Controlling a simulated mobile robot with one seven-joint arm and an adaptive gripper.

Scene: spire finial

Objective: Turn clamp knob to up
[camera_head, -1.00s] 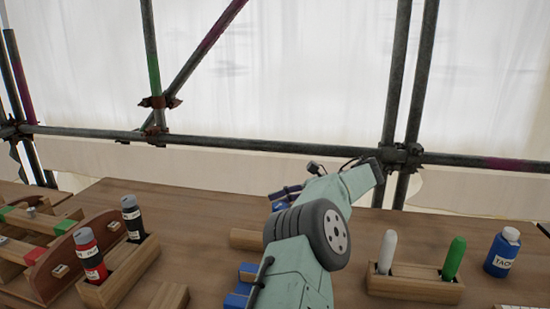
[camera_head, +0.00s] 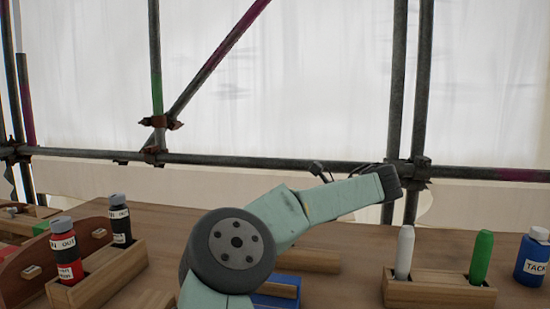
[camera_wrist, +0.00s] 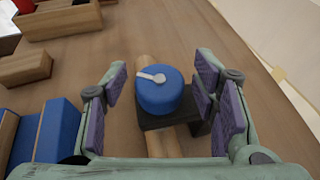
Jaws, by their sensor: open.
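A round blue knob (camera_wrist: 160,95) with a white pointer (camera_wrist: 152,77) sits on a dark block (camera_wrist: 180,118) across a wooden bar (camera_wrist: 155,145) in the wrist view. The pointer lies on top and points left in that picture. My gripper (camera_wrist: 160,85) is open, with its purple pads on the left and right of the knob. Gaps show between the pads and the knob, so it does not appear gripped. In the head view my arm hides the knob and gripper.
Blue blocks (camera_wrist: 55,130) lie left of my gripper in the wrist view. A rack with red (camera_head: 66,258) and black (camera_head: 120,222) bottles stands left. A holder (camera_head: 440,292) with white and green sticks and a blue bottle (camera_head: 532,255) stand right. Scaffold poles (camera_head: 300,162) cross behind the table.

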